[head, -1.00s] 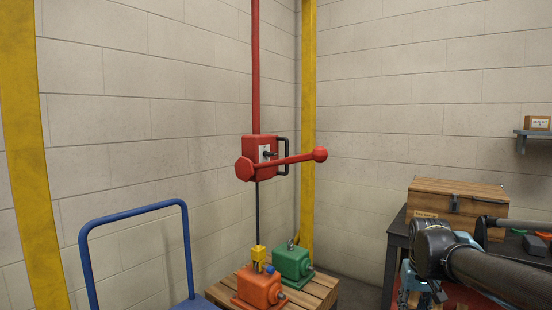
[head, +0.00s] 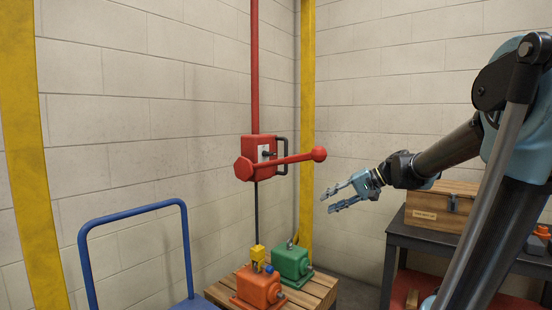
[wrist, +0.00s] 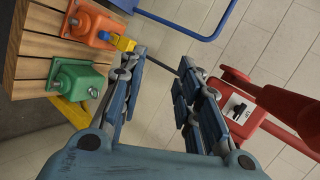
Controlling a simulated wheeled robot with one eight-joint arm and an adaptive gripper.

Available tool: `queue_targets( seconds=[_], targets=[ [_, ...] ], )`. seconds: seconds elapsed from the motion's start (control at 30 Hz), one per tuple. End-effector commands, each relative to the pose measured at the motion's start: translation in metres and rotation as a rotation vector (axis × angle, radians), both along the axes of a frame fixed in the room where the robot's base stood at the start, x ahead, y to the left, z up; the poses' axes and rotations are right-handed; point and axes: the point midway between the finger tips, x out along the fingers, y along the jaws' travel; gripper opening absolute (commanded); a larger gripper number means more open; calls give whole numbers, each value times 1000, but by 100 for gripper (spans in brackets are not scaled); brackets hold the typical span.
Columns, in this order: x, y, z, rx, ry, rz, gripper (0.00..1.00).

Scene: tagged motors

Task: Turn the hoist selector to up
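The red hoist box (head: 245,160) hangs on a red pole, with a red ball-ended lever (head: 300,158) across its front. The hoist selector (head: 267,154) is a small black knob on a white plate on the box face. The wrist view shows the selector (wrist: 238,108) close up at the right, with the red lever (wrist: 285,108) beside it. I cannot read its markings. My gripper (head: 329,200) is open and empty, to the right of and below the box, touching nothing. In the wrist view its fingers (wrist: 160,75) are spread apart.
An orange motor (head: 258,290) with a yellow block (head: 257,254) and a green motor (head: 291,262) stand on a wooden pallet (head: 318,288) below. A blue trolley handle (head: 135,212) is at left. A yellow post (head: 308,100) stands behind the box. A wooden chest (head: 440,205) sits on the right bench.

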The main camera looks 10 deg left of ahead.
Motion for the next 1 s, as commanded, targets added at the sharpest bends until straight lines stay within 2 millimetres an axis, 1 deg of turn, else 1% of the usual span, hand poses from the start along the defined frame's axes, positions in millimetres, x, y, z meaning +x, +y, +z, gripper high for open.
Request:
queue_targets(
  seconds=[0.03,0.2,0.3,0.4,0.5,0.6,0.77,0.87,1.0],
  targets=[
    [16,9,15,57,6,7,31],
    [61,36,64,261,26,30,31],
    [85,46,89,368,36,42,31],
    [104,52,108,453,44,53,31],
    [117,55,120,512,50,60,31],
    [124,57,127,545,53,64,31],
    [126,65,130,558,54,66,31],
    [126,76,130,557,55,68,31],
    [126,97,130,556,55,67,31]
  ],
)
